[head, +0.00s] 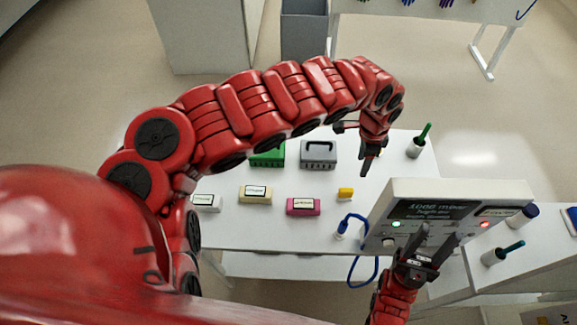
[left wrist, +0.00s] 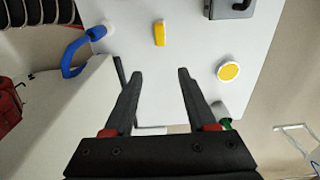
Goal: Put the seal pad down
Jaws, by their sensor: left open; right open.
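My left gripper (head: 367,168) is open and empty above the right part of the white table; its two spread fingers show in the left wrist view (left wrist: 160,72). A small yellow block (head: 345,193) lies on the table; it also shows ahead of the fingers in the left wrist view (left wrist: 159,33). A round yellow disc with a white rim (left wrist: 228,71) lies right of the fingers there; my left arm seems to hide it in the head view. I cannot tell which is the seal pad. My right gripper (head: 434,236) is open before the display unit (head: 460,203).
Green (head: 268,155) and grey (head: 318,154) boxes stand at the table's back. White (head: 207,203), cream (head: 255,194) and pink (head: 303,206) labelled blocks lie in front. A cup with a green stick (head: 415,150) stands right. A blue cable (head: 362,270) hangs over the front edge.

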